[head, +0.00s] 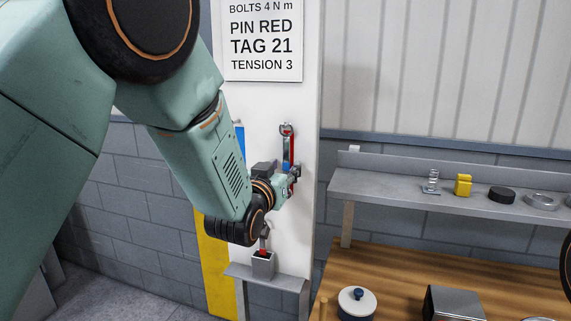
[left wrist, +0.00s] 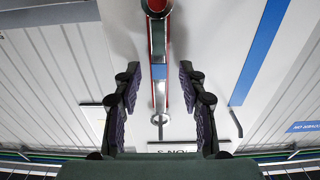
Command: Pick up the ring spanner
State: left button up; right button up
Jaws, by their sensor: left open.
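The ring spanner (head: 288,150) hangs upright against a white panel in the head view, with a ring at its top. In the left wrist view the spanner (left wrist: 158,95) is a long grey bar with red edges and a blue band. A small ring shows at its lower end there and a larger red round part at the upper end. My left gripper (head: 292,175) is at the lower part of the spanner. In the left wrist view its open fingers (left wrist: 158,76) stand one on each side of the bar, with gaps. My right gripper is not in view.
A sign (head: 262,45) is above the spanner. A grey holder (head: 263,265) with something red in it stands on a small ledge below my gripper. To the right, a grey shelf (head: 390,187) carries small parts above a wooden bench (head: 390,262) with a lidded pot (head: 357,302).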

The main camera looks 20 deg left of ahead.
pick_arm(q)
jog(key=shift+w, duration=0.4)
jog(key=shift+f, duration=0.1)
jog(key=shift+d, duration=0.1)
jog(key=shift+c, duration=0.2)
jog(key=shift+s, duration=0.1)
jog(key=c, duration=0.6)
grip_shut()
